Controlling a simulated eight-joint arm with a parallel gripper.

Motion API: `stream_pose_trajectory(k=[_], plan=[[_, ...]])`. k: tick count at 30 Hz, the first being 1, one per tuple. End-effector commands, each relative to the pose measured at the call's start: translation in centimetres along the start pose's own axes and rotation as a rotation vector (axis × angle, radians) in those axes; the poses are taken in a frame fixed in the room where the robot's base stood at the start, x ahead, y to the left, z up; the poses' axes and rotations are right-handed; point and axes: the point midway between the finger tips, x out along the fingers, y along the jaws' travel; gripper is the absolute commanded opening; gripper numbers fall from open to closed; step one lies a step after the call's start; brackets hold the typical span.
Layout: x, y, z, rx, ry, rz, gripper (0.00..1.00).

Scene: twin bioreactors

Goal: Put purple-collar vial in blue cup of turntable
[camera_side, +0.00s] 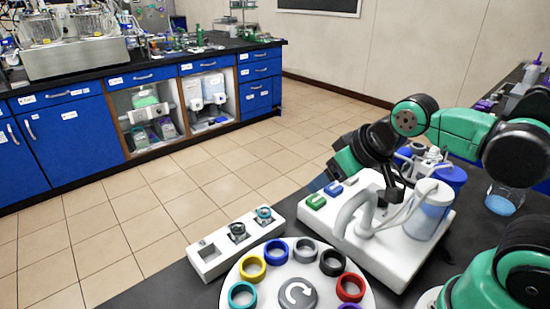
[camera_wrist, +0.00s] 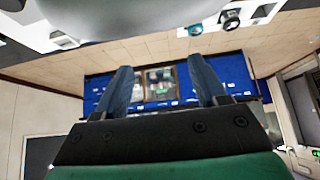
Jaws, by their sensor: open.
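The white turntable (camera_side: 232,290) stands at the bottom of the side view with a ring of coloured cups. Its blue cup (camera_side: 276,252) is at the back, between yellow and grey cups. A white rack (camera_side: 212,264) behind it holds a dark-topped vial (camera_side: 237,231) and a teal-topped vial (camera_side: 264,214); its front-left place looks empty. I cannot make out a purple collar on either vial. My gripper (camera_wrist: 160,66) is open with nothing between its fingers in the wrist view. In the side view its blue fingers (camera_side: 320,183) show behind the white device, apart from the rack.
A white device (camera_side: 390,250) with a curved handle and a clear container stands right of the turntable, close under my arm. A beaker of blue liquid (camera_side: 503,200) stands farther right. Blue cabinets (camera_side: 70,150) line the far wall, with open tiled floor between.

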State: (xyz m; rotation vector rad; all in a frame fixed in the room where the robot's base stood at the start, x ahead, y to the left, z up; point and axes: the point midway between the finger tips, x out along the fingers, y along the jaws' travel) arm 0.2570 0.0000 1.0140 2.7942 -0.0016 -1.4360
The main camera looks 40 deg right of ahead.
Motion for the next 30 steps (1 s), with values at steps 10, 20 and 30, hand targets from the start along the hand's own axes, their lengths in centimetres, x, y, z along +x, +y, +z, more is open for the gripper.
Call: stream_pose_trajectory(k=[10,20,30], plan=[[1.2,-9.8,-1.9,-0.402,-0.078,-0.326,0.65],[1.5,-27.6,2.7,-1.087,-0.070,-0.947,0.65],[-0.9,-38.7,14.7,-1.580,0.110,-1.563,0.65]])
